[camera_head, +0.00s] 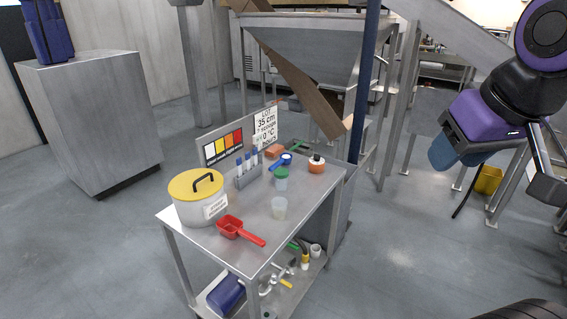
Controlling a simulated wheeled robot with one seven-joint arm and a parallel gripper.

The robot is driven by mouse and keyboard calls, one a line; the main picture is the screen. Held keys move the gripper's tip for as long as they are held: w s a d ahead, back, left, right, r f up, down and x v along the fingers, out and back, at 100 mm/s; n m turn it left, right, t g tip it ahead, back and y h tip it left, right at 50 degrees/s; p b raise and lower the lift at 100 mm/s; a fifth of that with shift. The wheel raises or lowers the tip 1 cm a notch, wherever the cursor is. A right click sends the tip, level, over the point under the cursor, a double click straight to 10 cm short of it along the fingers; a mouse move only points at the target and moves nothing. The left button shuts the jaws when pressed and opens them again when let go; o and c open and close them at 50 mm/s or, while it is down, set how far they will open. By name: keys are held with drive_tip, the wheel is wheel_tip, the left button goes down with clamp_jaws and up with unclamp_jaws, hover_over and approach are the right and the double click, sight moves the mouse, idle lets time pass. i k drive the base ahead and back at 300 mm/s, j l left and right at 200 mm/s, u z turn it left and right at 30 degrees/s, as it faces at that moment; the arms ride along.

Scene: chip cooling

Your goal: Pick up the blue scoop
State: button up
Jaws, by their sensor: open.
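The blue scoop (279,162) lies on the metal table (250,234) towards its back, with its bowl to the upper right and its handle to the lower left. It is next to a green-lidded cup (281,179) and behind it. My gripper (541,168) is at the right edge of the view, partly cut off, well to the right of the table and apart from the scoop. It is open, and nothing shows between its fingers.

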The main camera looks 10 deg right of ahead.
sight(280, 164)
drive_tip(key=i+l+u, duration=0.25)
drive_tip(key=i+l, duration=0.25)
drive_tip(key=i+l+u, duration=0.15)
drive_tip(key=l, duration=0.2)
drive_tip(key=i+l+u, duration=0.1)
drive_tip(key=i+l, duration=0.2)
drive_tip(key=i+l+u, duration=0.15)
drive_tip(key=l, duration=0.25)
drive_tip(key=i+l+u, duration=0.1)
drive_tip(key=l, duration=0.25)
drive_tip(key=i+l+u, duration=0.15)
drive_tip(key=i+l, duration=0.15)
drive_tip(key=l, duration=0.1)
